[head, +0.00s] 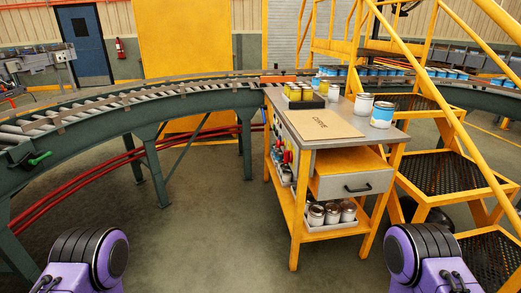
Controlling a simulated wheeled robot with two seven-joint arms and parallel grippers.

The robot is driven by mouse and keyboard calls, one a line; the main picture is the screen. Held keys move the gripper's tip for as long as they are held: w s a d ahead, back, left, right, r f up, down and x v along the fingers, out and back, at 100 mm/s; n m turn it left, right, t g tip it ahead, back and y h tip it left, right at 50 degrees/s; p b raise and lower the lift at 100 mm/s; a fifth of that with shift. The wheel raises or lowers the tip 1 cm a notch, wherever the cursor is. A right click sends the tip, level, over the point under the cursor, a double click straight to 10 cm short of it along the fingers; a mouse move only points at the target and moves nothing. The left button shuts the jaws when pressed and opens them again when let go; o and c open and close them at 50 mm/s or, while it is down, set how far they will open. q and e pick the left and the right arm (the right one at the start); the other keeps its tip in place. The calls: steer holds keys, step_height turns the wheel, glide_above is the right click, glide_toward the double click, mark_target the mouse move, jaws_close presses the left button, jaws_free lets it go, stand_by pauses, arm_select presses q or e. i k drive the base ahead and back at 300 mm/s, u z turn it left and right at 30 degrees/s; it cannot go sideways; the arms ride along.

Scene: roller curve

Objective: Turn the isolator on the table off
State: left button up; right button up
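The table is a yellow workbench with a grey top (345,138), right of centre in the head view. Small red parts (287,157) show on its left side, with green and white bits near them. They are too small to tell which is the isolator or how its handle stands. My two purple and black arms show at the bottom left and bottom right, well short of the table. Neither gripper can be seen.
A curved roller conveyor (120,100) runs behind and left. Yellow stairs (450,170) stand right. The floor (195,225) left of the table is clear.

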mark_target(288, 154)
steer(key=u, duration=0.25)
steer(key=i, duration=0.9)
steer(key=z, duration=0.65)
steer(key=i, duration=0.55)
steer(key=z, duration=0.5)
